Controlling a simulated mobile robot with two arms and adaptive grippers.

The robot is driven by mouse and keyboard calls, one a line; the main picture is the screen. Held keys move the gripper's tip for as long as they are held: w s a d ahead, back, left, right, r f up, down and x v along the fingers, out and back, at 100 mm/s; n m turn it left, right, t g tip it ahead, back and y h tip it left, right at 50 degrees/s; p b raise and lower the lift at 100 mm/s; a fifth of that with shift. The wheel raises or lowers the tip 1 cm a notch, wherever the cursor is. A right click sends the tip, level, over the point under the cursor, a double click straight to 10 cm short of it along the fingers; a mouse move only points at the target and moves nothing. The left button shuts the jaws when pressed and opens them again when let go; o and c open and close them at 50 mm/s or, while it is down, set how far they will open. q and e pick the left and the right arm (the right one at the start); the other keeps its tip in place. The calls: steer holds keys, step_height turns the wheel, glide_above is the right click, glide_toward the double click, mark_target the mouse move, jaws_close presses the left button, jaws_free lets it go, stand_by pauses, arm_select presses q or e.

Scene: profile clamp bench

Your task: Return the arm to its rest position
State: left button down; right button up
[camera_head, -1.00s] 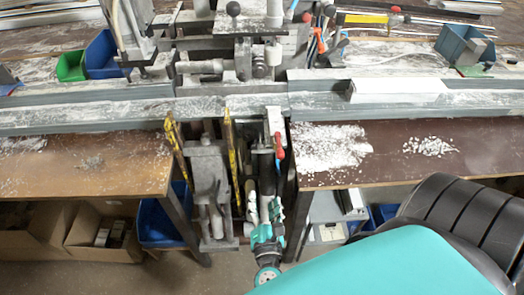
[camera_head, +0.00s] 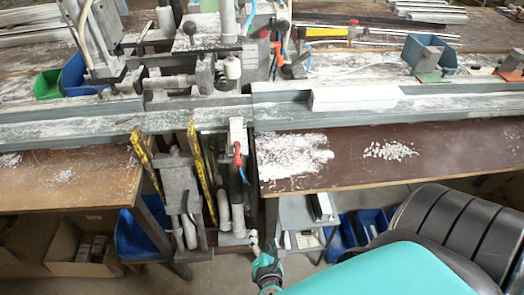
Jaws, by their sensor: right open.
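My right gripper (camera_head: 262,244) is low in the middle of the view, in front of the clamp bench and below the level of its tabletop. It is small in the picture and holds nothing that I can see. A teal cover of my own body (camera_head: 390,272) fills the lower right. My left gripper is not in view. The clamp fixture (camera_head: 205,75) stands on the bench behind the gripper, with a red-handled lever (camera_head: 238,155) hanging at its front. A white profile (camera_head: 357,97) lies on the long grey rail (camera_head: 440,107) to the right.
The brown bench tops at left (camera_head: 85,185) and right (camera_head: 340,170) carry white shavings. Blue bins (camera_head: 140,235) and a cart (camera_head: 300,225) stand under the bench. A blue bin (camera_head: 430,52) sits at the back right. Yellow bars (camera_head: 203,165) hang near the fixture.

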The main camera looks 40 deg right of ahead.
stand_by(0.5)
steer(key=s+f+m+g+y, duration=0.2)
steer(key=s+f+m+g, duration=0.2)
steer(key=s+f, duration=0.5)
steer(key=s+f+m+g+y, duration=0.2)
steer(key=s+f+m+g, duration=0.2)
steer(key=s+f, duration=0.5)
step_height(320, 180, down, 7)
steer(key=m, duration=0.2)
steer(key=shift+s+m+y, duration=0.15)
steer(key=shift+m+y, duration=0.25)
steer(key=s+f+m, duration=0.1)
steer(key=s+m, duration=0.1)
steer(key=s, duration=0.1)
steer(key=s+f+m+g+y, duration=0.1)
steer(key=s+m, duration=0.2)
steer(key=s+f+m+g, duration=0.1)
steer(key=s+f+m, duration=0.1)
steer(key=shift+s+m, duration=0.4)
steer(key=shift+c, duration=0.3)
